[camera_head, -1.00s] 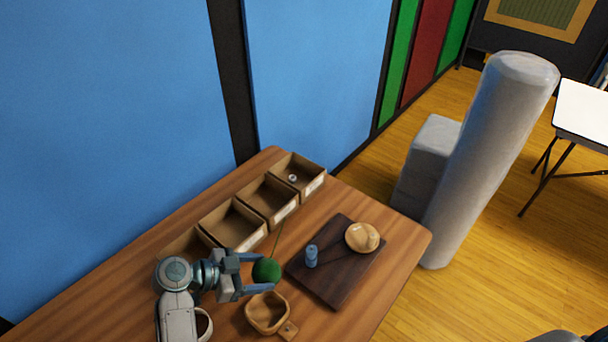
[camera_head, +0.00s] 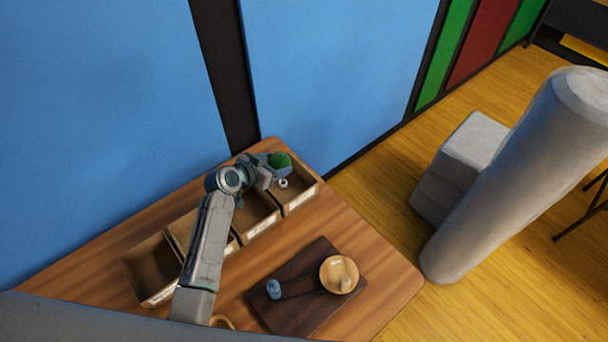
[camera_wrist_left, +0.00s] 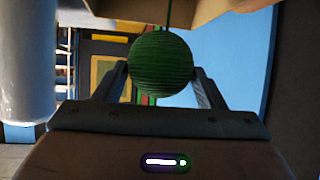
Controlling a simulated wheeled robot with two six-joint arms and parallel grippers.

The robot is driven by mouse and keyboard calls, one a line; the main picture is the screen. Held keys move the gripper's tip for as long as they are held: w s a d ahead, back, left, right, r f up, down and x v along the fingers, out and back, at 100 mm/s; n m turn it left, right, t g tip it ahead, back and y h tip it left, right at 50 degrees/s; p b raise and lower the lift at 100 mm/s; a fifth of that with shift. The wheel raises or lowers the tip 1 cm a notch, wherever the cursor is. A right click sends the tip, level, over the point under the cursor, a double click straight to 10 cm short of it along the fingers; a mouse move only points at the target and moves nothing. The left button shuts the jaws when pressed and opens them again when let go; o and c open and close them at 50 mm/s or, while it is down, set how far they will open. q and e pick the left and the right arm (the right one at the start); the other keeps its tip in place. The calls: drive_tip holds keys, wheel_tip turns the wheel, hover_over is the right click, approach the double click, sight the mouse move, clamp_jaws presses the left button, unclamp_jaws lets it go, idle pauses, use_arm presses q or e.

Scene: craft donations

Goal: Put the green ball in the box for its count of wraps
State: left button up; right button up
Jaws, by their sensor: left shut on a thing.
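The green ball (camera_head: 280,160) is held between the fingers of my left gripper (camera_head: 270,168), above the farthest box (camera_head: 300,196) at the back right of the row. In the left wrist view the ball (camera_wrist_left: 160,64) looks like wound green thread, with a finger on each side and a strand running from it. The row of wooden boxes has pale labels on the front; the nearest box (camera_head: 150,270) is open and looks empty. My arm covers parts of the middle boxes. A small whitish ring-like thing (camera_head: 283,183) shows at the farthest box. My right gripper is not in view.
A dark board (camera_head: 300,310) on the wooden table holds a blue spool (camera_head: 273,289) and a round wooden dish (camera_head: 338,274). A blue wall (camera_head: 330,60) stands behind the boxes. A grey pillar (camera_head: 520,180) stands beyond the table's right side.

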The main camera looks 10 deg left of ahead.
use_arm(q)
drive_tip(key=shift+a+f, duration=0.1)
drive_tip(key=shift+s+a+f+b, duration=0.1)
drive_tip(key=shift+f+b, duration=0.45)
drive_tip(key=shift+b, duration=0.05)
wheel_tip(320, 180, down, 4)
drive_tip(key=b, duration=0.3)
drive_tip(key=shift+f, duration=0.25)
drive_tip(key=o, duration=1)
drive_tip(key=shift+o, duration=0.2)
drive_tip(key=shift+r, duration=0.1)
